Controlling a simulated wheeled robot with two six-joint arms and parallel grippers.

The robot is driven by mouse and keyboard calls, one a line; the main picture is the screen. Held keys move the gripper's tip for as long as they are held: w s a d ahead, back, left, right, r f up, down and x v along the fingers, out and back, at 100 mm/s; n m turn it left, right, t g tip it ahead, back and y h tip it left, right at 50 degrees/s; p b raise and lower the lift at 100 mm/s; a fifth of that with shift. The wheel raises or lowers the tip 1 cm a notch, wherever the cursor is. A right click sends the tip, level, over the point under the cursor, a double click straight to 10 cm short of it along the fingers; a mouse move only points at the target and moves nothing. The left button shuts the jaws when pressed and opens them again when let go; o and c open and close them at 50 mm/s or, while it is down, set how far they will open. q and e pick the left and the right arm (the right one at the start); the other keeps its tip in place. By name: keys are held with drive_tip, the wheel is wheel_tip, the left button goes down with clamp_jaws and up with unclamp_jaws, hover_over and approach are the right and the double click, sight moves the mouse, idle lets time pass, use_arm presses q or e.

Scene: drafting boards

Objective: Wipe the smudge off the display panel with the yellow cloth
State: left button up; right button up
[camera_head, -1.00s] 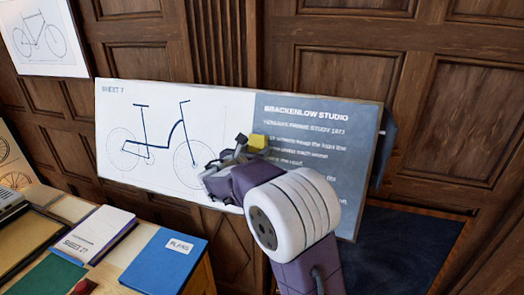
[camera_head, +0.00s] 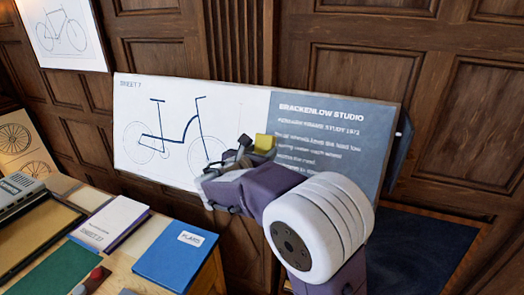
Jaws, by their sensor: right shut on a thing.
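The display panel (camera_head: 345,110) is a wide tilted board. Its left part is white with a bicycle drawing, and its right part is grey-blue with the heading "Brackenlow Studio". The yellow cloth (camera_head: 264,143) shows as a small yellow piece at my right gripper (camera_head: 247,150), which is shut on it. The gripper is in front of the panel, near the border between white and grey. I cannot tell whether the cloth touches the panel. I see no clear smudge; my arm hides the panel's lower middle. My left gripper is not in view.
A table at the lower left holds a blue "Plans" folder (camera_head: 176,258), a white book (camera_head: 110,222), a green sheet (camera_head: 53,270) and a grey device (camera_head: 18,193). Framed bicycle drawings (camera_head: 62,34) hang on the wood-panelled wall. A dark blue floor area (camera_head: 425,250) lies at the lower right.

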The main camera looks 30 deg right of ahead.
sight(263, 146)
drive_tip(key=shift+r+p+v, duration=0.25)
drive_tip(key=shift+p+v, duration=0.05)
drive_tip(key=shift+v, duration=0.85)
drive_tip(key=shift+s+a, duration=0.25)
drive_tip(key=shift+a, duration=0.05)
drive_tip(key=shift+w+d, duration=0.1)
drive_tip(key=shift+w, duration=0.05)
drive_tip(key=x, duration=0.6)
drive_tip(key=shift+w+d+r+b, duration=0.25)
drive_tip(key=shift+w+d+b, duration=0.05)
drive_tip(key=shift+w+d, duration=0.1)
drive_tip(key=shift+d, duration=0.05)
